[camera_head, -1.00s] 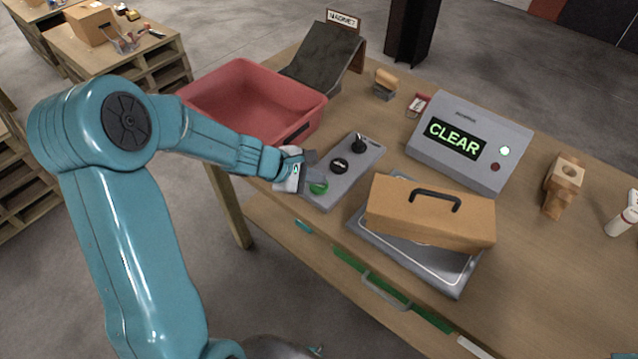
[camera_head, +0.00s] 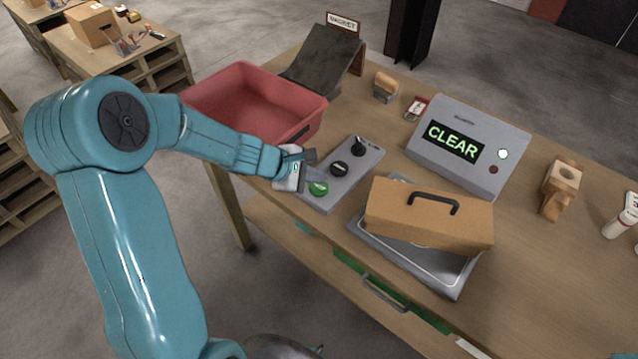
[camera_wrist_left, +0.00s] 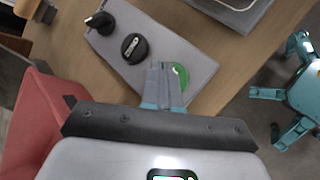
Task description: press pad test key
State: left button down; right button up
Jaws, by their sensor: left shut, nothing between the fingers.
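A grey control box (camera_head: 326,200) lies near the table's left front edge. It carries a green button (camera_head: 318,188), a round black knob (camera_head: 338,168) and a black lever switch (camera_head: 358,146). I cannot read which one is the test key. My left gripper (camera_head: 318,175) is shut and empty, just above the box beside the green button. In the left wrist view its closed fingers (camera_wrist_left: 163,72) partly cover the green button (camera_wrist_left: 180,77); I cannot tell whether they touch it. The black knob (camera_wrist_left: 134,47) stands clear of them.
A brown case (camera_head: 428,218) sits on a grey pad (camera_head: 445,276) right of the box. A red bin (camera_head: 240,90) stands behind the left forearm. A grey console (camera_head: 470,130) reads CLEAR. A wooden block (camera_head: 562,185) stands at right.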

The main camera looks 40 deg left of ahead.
aim_at(315, 189)
pick_arm(q)
notch_tip(315, 189, up, 5)
jog(key=p, duration=0.4)
dwell(0.5)
dwell(0.6)
